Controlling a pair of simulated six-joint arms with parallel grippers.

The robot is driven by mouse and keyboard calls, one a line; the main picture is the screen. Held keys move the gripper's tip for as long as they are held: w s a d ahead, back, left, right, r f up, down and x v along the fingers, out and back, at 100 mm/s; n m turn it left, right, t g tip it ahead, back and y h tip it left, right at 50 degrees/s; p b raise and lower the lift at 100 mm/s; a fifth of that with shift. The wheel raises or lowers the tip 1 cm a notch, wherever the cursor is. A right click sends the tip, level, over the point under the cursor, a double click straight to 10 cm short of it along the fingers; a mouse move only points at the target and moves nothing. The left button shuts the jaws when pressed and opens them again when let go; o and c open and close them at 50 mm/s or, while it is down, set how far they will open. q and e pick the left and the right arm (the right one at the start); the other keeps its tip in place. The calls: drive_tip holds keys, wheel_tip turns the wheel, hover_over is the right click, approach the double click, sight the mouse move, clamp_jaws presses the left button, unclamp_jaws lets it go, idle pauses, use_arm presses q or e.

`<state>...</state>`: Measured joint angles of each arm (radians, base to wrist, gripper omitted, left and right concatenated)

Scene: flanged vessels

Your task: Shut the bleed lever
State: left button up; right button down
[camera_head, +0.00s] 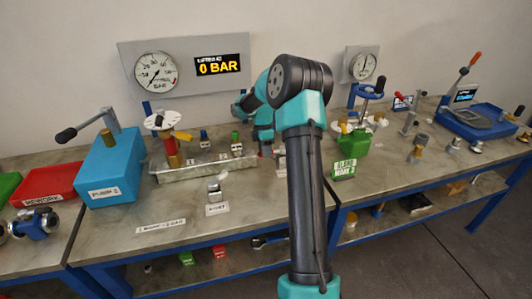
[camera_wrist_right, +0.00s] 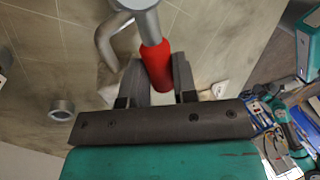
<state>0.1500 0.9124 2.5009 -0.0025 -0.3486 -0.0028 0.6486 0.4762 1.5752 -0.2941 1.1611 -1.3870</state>
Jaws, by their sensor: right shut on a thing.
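A lever with a red grip (camera_wrist_right: 157,66) on a metal stem fills the middle of the right wrist view; I take it for the bleed lever. My right gripper (camera_wrist_right: 157,78) is shut on the red grip, one finger on each side. In the head view my right gripper (camera_head: 267,148) is low at the right end of the metal manifold block (camera_head: 205,163), and my own arm hides most of that spot. Whether the lever stands open or shut cannot be told. My left gripper is not in view.
A blue pump box (camera_head: 112,170) and a red tray (camera_head: 48,185) stand left. A green block (camera_head: 354,142) stands right of my arm. The front bench strip is mostly clear.

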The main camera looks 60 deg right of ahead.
drive_tip(key=shift+w+d+r+m, duration=0.1)
drive_tip(key=shift+w+d+m, duration=0.05)
drive_tip(key=shift+m, duration=0.25)
drive_tip(key=c, duration=0.9)
unclamp_jaws()
drive_tip(key=v, duration=1.7)
drive_tip(key=shift+d+r, duration=0.1)
drive_tip(key=shift+d, duration=0.05)
drive_tip(key=x, duration=1.5)
drive_tip(key=shift+x, duration=1.35)
drive_tip(key=shift+s+a+r+n, duration=0.15)
drive_tip(key=shift+s+a+n, duration=0.35)
drive_tip(key=shift+n, duration=0.5)
